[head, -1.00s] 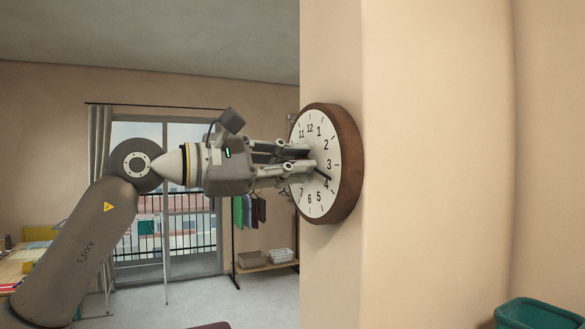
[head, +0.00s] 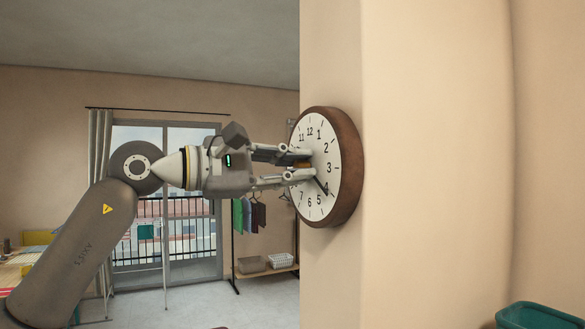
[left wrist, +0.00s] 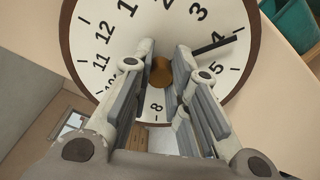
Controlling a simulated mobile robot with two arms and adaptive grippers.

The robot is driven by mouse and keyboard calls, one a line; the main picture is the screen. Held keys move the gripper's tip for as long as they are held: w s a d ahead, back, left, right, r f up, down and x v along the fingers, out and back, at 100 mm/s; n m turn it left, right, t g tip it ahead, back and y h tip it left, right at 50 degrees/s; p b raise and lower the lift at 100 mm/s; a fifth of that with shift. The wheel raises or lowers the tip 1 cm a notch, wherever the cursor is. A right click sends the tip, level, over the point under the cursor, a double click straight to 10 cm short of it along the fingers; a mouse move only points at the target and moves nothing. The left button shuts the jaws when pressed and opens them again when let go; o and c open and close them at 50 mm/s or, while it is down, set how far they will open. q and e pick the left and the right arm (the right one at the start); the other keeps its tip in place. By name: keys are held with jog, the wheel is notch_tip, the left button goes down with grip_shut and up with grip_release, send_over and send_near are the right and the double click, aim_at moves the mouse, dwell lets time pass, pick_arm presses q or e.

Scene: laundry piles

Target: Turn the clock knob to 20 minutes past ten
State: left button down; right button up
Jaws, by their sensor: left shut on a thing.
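A round wall clock (head: 347,165) with a brown rim and white face hangs on the beige wall right of centre in the head view. Its face (left wrist: 85,45) fills the top of the left wrist view. A small brown knob (left wrist: 161,72) sits at its centre. My left gripper (head: 309,163) reaches in from the left and is shut on the knob, one finger on each side. A black hand (left wrist: 215,46) points at about the 4. The other hand cannot be made out; the fingers cover part of the face. My right gripper is not in view.
A teal container (head: 541,315) stands at the lower right. A clothes rack (head: 266,270) with hanging garments and baskets is behind, near a glass balcony door (head: 183,240). The wall beside the clock (head: 435,170) is bare.

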pick_arm(q)
jog(key=c, duration=1.3)
grip_release()
jog(key=shift+c, duration=0.2)
jog(key=shift+a, duration=0.15)
jog(key=v, duration=1.2)
